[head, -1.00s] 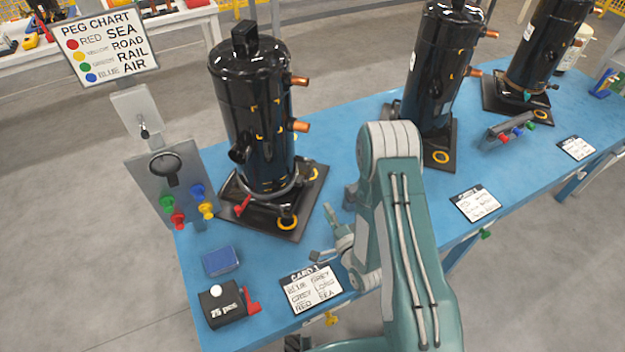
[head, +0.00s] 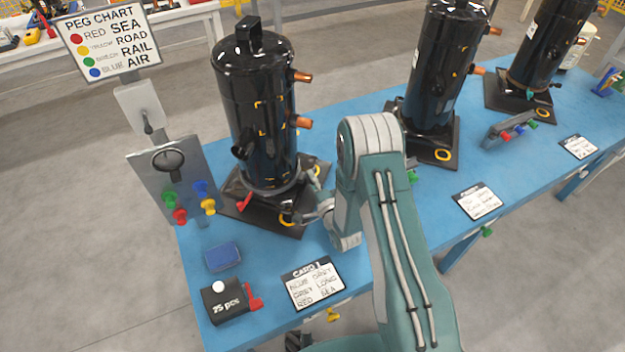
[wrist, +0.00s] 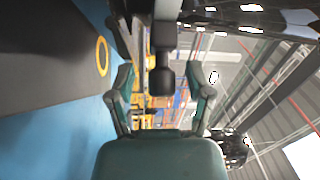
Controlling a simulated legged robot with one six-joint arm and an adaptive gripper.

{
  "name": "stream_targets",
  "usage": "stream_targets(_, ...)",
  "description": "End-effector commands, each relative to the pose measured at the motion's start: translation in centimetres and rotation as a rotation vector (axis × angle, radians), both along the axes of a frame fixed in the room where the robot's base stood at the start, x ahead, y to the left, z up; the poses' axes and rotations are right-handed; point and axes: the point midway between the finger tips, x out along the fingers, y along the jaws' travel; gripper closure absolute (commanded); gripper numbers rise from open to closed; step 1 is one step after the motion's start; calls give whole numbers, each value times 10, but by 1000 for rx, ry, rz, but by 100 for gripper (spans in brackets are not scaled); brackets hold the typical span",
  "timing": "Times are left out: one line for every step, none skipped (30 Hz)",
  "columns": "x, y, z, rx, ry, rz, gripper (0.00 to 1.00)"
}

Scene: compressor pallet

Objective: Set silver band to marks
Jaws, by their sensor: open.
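The silver band (head: 275,191) sits low around the nearest black compressor (head: 265,130), close above its dark base plate (head: 240,214). Small yellow corner marks (head: 262,133) show higher on the compressor's side. My gripper (head: 312,200) is at the front right of this compressor, at about band height. In the wrist view my gripper (wrist: 160,97) is open, its two fingers apart on either side of a dark knobbed stem (wrist: 163,75). I cannot tell whether the stem belongs to the band or whether the fingers touch it.
A card (head: 313,284) lies on the blue table (head: 375,265) near the front edge. A peg panel (head: 165,190) and the peg chart (head: 105,42) stand at left. A blue box (head: 222,257) and a black box (head: 228,302) sit front left. Copper stubs (head: 300,122) jut right.

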Motion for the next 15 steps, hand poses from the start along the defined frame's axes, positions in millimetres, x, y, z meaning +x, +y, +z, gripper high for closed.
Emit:
stream_targets(0, 0, 0, 0, 0, 0, 47)
stream_targets(0, 0, 0, 0, 0, 0, 60)
stream_targets(0, 0, 0, 0, 0, 0, 78)
stream_targets(0, 0, 0, 0, 0, 0, 91)
stream_targets(0, 0, 0, 0, -1, 0, 100)
stream_targets(0, 0, 0, 0, 0, 0, 100)
stream_targets(0, 0, 0, 0, 0, 0, 100)
stream_targets(0, 0, 0, 0, 0, 0, 100)
stream_targets(0, 0, 0, 0, 1, 0, 100)
stream_targets(0, 0, -1, 0, 1, 0, 100)
stream_targets(0, 0, 0, -1, 2, 0, 100)
stream_targets(0, 0, 1, -1, 2, 0, 100)
stream_targets(1, 0, 3, -1, 2, 0, 100)
stream_targets(1, 0, 6, -1, 1, 0, 100)
stream_targets(1, 0, 11, -1, -1, 0, 100)
